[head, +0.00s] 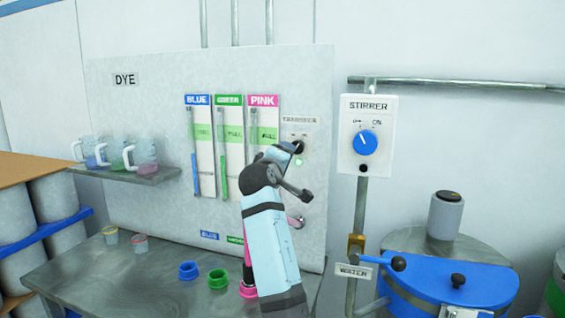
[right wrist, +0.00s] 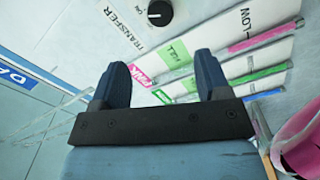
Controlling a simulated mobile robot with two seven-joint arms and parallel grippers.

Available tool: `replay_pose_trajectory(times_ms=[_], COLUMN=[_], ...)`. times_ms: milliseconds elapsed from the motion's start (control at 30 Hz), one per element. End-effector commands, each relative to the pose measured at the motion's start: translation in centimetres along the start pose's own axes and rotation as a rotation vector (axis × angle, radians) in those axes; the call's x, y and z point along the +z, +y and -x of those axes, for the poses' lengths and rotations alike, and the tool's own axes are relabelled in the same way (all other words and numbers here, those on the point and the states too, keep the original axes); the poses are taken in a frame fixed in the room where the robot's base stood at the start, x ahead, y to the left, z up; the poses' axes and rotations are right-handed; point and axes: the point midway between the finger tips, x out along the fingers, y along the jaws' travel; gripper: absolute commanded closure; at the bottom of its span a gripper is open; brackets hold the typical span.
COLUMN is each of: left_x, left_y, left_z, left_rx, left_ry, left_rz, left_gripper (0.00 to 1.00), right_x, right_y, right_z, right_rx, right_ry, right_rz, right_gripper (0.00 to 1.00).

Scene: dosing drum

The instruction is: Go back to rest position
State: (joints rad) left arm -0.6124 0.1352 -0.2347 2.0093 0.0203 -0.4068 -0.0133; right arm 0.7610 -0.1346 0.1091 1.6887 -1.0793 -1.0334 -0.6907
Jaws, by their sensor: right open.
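My right arm reaches up from the bottom of the head view to the dye panel (head: 145,95). My right gripper (head: 296,165) is in front of the panel, by the TRANSFER switch. In the right wrist view my right gripper (right wrist: 160,68) has its two dark fingers apart with nothing between them. The black TRANSFER knob (right wrist: 160,12) is beyond the fingertips, apart from them. In the head view the gripper partly hides the switch, and a small green light shows beside it. My left gripper is not in view.
BLUE, GREEN and PINK gauges (head: 230,140) line the panel. Jugs stand on a shelf (head: 150,176) at left. A steel table (head: 100,280) holds small cups and coloured rings. At right are the STIRRER box (head: 367,160), a WATER valve handle (head: 398,263) and a blue-lidded drum (head: 470,270).

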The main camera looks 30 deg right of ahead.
Motion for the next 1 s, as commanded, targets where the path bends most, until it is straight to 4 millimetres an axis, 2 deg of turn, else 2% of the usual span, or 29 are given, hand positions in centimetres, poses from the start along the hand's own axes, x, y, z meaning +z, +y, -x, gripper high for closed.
replay_pose_trajectory(times_ms=[400, 467, 533, 667, 767, 800, 867, 1000], left_x=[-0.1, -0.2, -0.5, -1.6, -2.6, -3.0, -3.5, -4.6], left_y=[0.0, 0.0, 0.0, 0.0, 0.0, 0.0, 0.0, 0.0], left_z=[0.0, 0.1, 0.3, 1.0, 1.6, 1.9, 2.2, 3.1], left_rx=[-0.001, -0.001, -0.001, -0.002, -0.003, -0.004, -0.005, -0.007], left_ry=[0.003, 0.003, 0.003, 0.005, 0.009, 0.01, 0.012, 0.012], left_rz=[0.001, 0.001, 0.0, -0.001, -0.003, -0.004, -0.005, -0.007], left_gripper=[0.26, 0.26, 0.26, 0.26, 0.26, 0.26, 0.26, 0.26], right_x=[0.0, 0.2, 0.5, 2.1, 4.2, 5.2, 6.8, 11.2], right_y=[-0.1, -0.7, -2.3, -7.9, -13.5, -15.7, -18.8, -25.1], right_z=[0.0, 0.0, 0.2, 1.6, 3.7, 4.8, 6.7, 12.1], right_rx=[-0.001, -0.007, -0.025, -0.099, -0.19, -0.232, -0.298, -0.472], right_ry=[0.001, 0.008, 0.03, 0.114, 0.196, 0.225, 0.267, 0.339], right_rz=[0.001, 0.001, 0.001, -0.016, -0.049, -0.066, -0.095, -0.18], right_gripper=[0.3, 0.3, 0.3, 0.3, 0.3, 0.3, 0.3, 0.3])
